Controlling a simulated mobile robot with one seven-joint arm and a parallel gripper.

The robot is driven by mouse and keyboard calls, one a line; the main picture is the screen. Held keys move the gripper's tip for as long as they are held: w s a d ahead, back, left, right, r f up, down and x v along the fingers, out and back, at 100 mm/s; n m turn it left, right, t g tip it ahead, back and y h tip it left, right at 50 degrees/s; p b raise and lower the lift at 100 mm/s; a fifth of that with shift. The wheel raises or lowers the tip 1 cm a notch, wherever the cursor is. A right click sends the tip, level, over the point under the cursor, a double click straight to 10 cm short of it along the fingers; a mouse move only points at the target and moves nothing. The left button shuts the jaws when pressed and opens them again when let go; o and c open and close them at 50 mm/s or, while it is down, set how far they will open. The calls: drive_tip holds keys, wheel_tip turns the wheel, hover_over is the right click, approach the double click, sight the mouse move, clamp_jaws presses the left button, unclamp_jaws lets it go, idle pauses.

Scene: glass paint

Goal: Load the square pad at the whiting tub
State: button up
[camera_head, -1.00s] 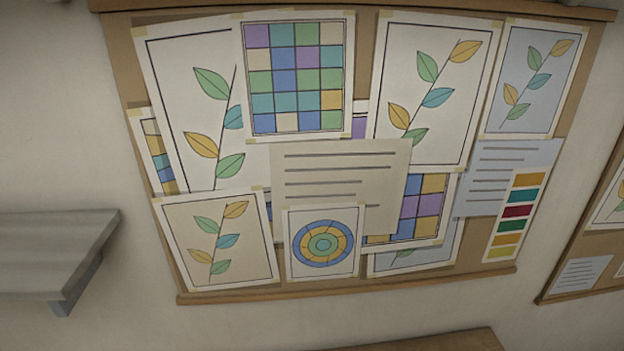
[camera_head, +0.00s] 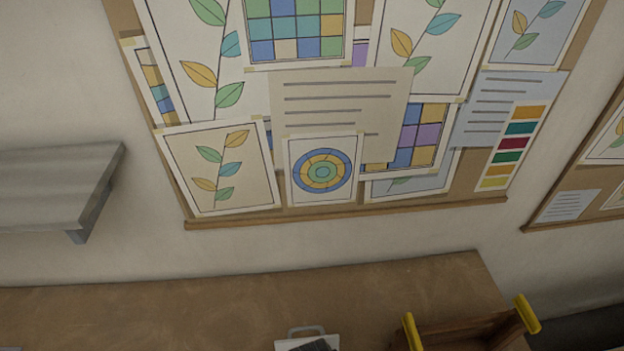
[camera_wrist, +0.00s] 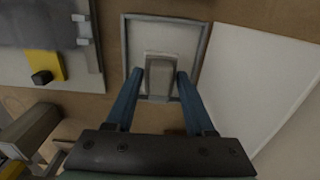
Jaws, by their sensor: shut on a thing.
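In the wrist view, my gripper (camera_wrist: 157,85) has two blue fingers closed on a small grey-beige block (camera_wrist: 160,76), which looks like the square pad. The pad is over a shallow, square, grey-rimmed container (camera_wrist: 127,45) with a pale inside, which may be the whiting tub. I cannot tell whether the pad touches what is in it. The underside of the pad is hidden. The head view does not show my gripper.
In the wrist view, a white panel (camera_wrist: 250,75) lies right of the container, and a yellow piece with a black knob (camera_wrist: 41,77) lies left. The head view shows a brown bench (camera_head: 200,305), a yellow-ended wooden rack (camera_head: 470,333) and a grey shelf (camera_head: 60,185).

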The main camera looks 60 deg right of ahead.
drive_tip(key=shift+r+p, duration=2.1)
drive_tip(key=shift+r, duration=0.15)
drive_tip(key=shift+f, duration=0.1)
